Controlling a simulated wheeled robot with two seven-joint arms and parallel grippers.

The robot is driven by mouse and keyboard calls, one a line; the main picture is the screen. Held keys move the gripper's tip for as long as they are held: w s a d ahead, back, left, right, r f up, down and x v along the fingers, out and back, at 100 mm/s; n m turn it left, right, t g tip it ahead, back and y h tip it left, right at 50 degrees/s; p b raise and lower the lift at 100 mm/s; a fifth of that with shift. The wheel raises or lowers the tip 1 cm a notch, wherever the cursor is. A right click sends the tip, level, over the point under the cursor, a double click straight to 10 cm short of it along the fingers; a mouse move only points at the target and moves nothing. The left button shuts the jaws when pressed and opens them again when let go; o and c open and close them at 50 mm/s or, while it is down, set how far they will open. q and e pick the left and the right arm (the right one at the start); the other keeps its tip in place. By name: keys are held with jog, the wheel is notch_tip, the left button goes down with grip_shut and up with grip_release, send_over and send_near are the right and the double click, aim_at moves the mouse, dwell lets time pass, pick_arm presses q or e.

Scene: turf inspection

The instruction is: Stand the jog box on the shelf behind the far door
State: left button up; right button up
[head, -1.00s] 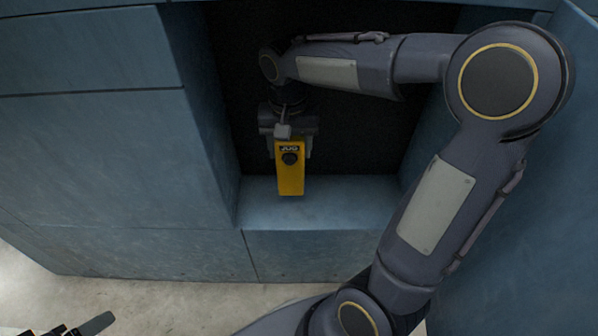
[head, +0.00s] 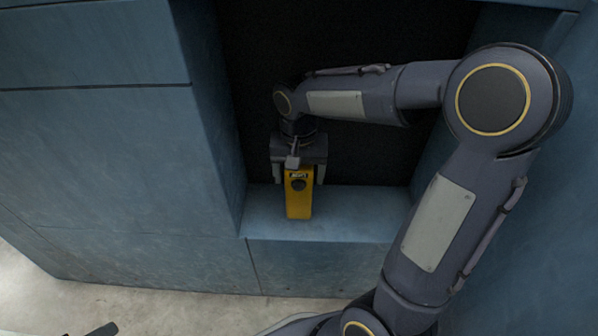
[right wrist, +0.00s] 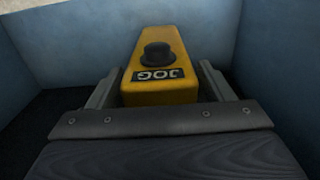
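The yellow jog box (head: 298,203), with a black knob and a JOG label, stands upright on the blue shelf (head: 355,212) inside the dark recess. It also shows in the right wrist view (right wrist: 157,65). My right gripper (head: 299,176) is around the top of the box from above. Its fingers are open, with a narrow gap on each side of the box in both views. Only a dark tip of my left gripper (head: 100,330) shows at the bottom left edge, so its opening is hidden. I cannot make out a door for certain.
Blue panels (head: 95,140) flank the recess on the left, and a blue wall (head: 565,220) closes the right side. The shelf is bare to the right of the box. A pale floor (head: 150,305) lies in front below.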

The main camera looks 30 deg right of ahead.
notch_tip(320, 180, up, 7)
jog(key=p, duration=0.3)
jog(key=shift+r+p, duration=0.4)
jog(key=shift+r, duration=0.05)
dwell(0.4)
